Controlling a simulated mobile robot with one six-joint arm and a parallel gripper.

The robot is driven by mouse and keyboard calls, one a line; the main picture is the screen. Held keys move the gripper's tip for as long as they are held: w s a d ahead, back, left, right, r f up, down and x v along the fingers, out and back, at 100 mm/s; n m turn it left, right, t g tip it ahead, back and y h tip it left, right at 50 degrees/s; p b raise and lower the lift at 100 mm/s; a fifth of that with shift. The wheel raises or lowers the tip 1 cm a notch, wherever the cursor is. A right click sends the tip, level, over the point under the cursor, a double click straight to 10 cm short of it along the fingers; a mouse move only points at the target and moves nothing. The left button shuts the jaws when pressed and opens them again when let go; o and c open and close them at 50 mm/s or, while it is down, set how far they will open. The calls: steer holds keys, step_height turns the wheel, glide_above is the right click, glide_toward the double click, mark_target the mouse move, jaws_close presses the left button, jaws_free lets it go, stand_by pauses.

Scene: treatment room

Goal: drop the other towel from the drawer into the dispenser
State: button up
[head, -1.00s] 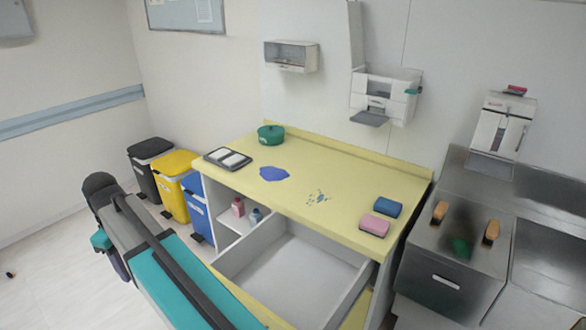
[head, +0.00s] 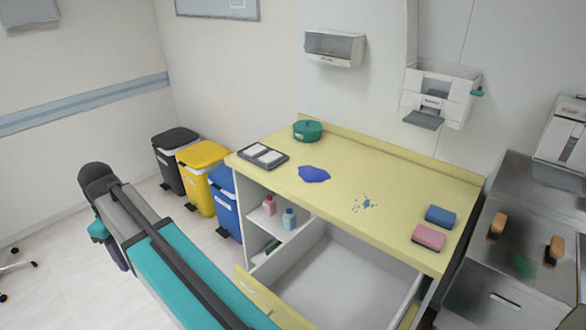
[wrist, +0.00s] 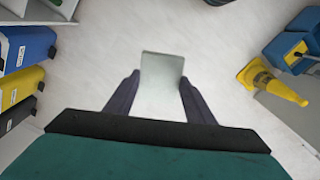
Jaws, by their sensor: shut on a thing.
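My gripper (wrist: 160,98) shows in the wrist view with its two dark fingers shut on a pale, flat towel (wrist: 162,72), held above the floor. In the head view the gripper's dark end (head: 117,257) is at the left, away from the counter; the towel cannot be made out there. The drawer (head: 335,275) under the counter is pulled open, and its visible inside looks empty. A white wall dispenser (head: 460,92) with a grey lower flap hangs above the counter's right end. A smaller white box dispenser (head: 335,48) hangs left of it. I cannot tell which one is meant.
The yellow counter (head: 400,220) holds a green pot (head: 307,130), a blue patch (head: 314,174), a black tray (head: 263,156) and two sponges (head: 440,216). Bins (head: 202,178) stand at its left.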

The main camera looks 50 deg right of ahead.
steer(key=shift+w, duration=0.25)
steer(key=shift+d, duration=0.1)
steer(key=shift+d, duration=0.45)
steer(key=s+d+m, duration=0.3)
steer(key=d, duration=1.3)
steer(key=s+d+m, duration=0.2)
steer(key=s+d, duration=0.1)
steer(key=d, duration=1.3)
steer(key=s+d+m, duration=0.1)
steer(key=s+d, duration=0.7)
steer(key=d, duration=0.1)
steer(key=s+d+m+b, duration=0.1)
steer(key=s+d+m, duration=0.1)
steer(key=s+d, duration=0.6)
steer(key=s+d+m, duration=0.2)
steer(key=s+d, duration=0.5)
steer(key=d, duration=0.3)
steer(key=shift+s, duration=0.4)
steer(key=shift+d, duration=0.1)
